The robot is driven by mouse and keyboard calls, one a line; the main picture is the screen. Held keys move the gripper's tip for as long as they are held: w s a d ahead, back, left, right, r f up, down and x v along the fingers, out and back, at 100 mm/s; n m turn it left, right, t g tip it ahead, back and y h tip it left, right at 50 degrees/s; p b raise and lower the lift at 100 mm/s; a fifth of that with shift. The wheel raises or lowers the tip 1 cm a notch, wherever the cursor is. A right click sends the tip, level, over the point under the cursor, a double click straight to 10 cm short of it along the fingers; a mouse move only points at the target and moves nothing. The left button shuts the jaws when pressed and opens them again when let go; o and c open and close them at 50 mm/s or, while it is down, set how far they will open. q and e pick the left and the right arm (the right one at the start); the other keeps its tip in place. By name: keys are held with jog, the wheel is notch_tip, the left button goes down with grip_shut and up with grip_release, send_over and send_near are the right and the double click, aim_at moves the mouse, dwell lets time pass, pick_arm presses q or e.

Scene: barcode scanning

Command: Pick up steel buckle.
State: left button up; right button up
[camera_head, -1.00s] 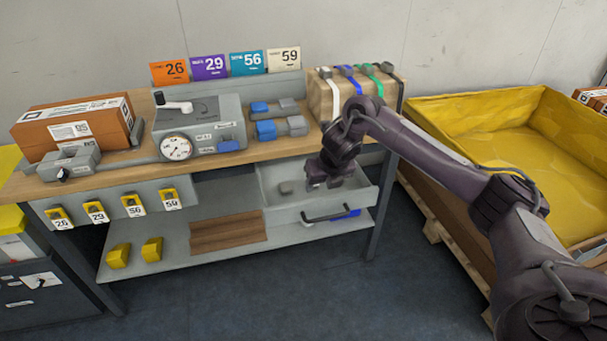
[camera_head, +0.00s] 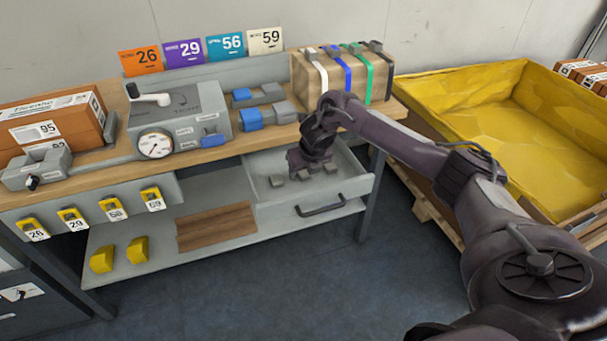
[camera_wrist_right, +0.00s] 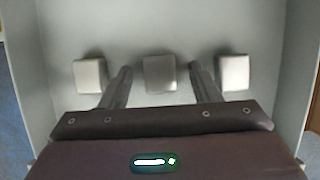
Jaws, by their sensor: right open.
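Three small grey steel buckles lie in a row in the open grey drawer (camera_head: 352,188). In the right wrist view they are a left buckle (camera_wrist_right: 90,75), a middle buckle (camera_wrist_right: 159,74) and a right buckle (camera_wrist_right: 234,72). My right gripper (camera_head: 313,166) reaches down into the drawer. It is open, with one finger on each side of the middle buckle in the wrist view. Whether the fingers are level with the buckle or above it is hard to tell. My left gripper is not in view.
The drawer walls stand close around the gripper. Above is the wooden bench top with a strapped cardboard box (camera_head: 334,82), a grey machine with a dial (camera_head: 178,118) and blue-and-grey parts. A large yellow-lined crate (camera_head: 470,125) stands at the right.

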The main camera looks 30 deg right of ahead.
jog(key=shift+c, duration=0.5)
jog(key=c, duration=1)
jog(key=shift+o, duration=0.2)
